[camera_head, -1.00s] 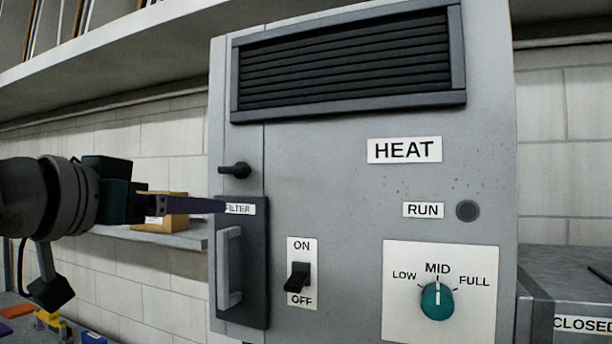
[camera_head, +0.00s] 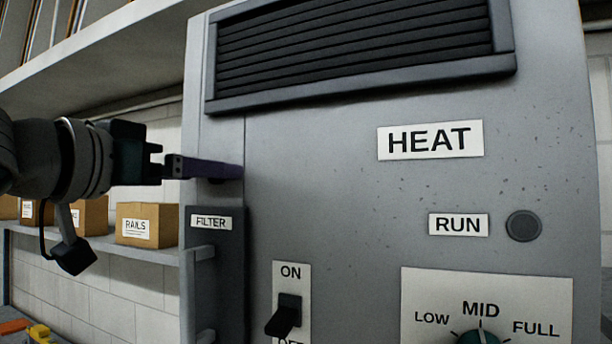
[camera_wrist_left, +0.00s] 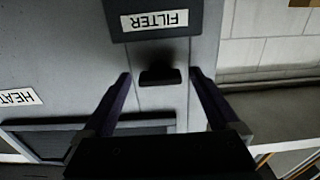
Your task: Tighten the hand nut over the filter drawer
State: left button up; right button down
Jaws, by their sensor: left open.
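The black hand nut (camera_wrist_left: 160,76) is on the grey heater cabinet, just over the filter drawer. In the left wrist view it lies between the two spread fingertips of my left gripper (camera_wrist_left: 160,74), with a gap on each side. In the head view my left gripper (camera_head: 222,170) reaches in from the left at the nut's height, and its finger hides most of the nut. The dark filter drawer (camera_head: 216,265) with its FILTER label is below; its label also shows upside down in the left wrist view (camera_wrist_left: 156,21). My right gripper is not in view.
A black louvred vent (camera_head: 360,60) is above. The ON/OFF switch (camera_head: 284,316), RUN button (camera_head: 523,226) and green dial (camera_head: 478,337) are on the cabinet front. A shelf (camera_head: 110,245) with cardboard boxes (camera_head: 147,224) is at the left.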

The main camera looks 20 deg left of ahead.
pick_arm(q)
jog(key=shift+s, duration=0.1)
jog(key=shift+c, duration=1.4)
jog(key=c, duration=1.1)
